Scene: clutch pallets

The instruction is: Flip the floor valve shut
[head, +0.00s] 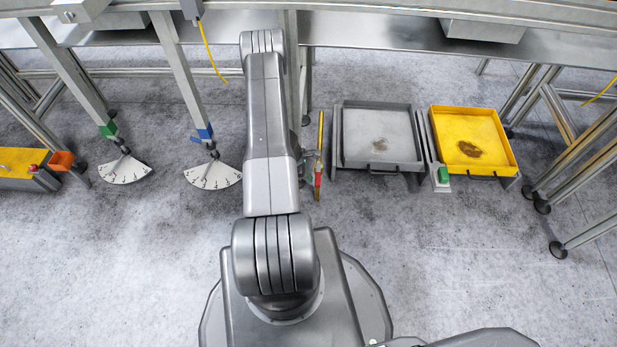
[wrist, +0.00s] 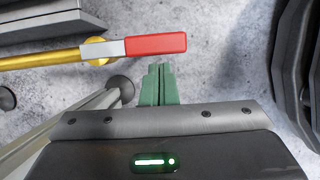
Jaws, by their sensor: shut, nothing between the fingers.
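The floor valve shows in the wrist view as a yellow pipe (wrist: 40,60) with a yellow valve body (wrist: 96,50) and a lever with a grey shank and red grip (wrist: 157,44). The lever lies roughly in line with the pipe, pointing right. My gripper (wrist: 160,68) has green fingers, shut and empty. Its tips are just below the red grip in the picture, with a thin gap of floor between.
A grey tray (head: 344,160) and a yellow tray (head: 436,150) with a dark stain stand right of the valve. Two white dial plates (head: 125,170) (head: 226,178) lie left of my arm. Frame legs (head: 183,75) stand behind. The front floor is mostly clear.

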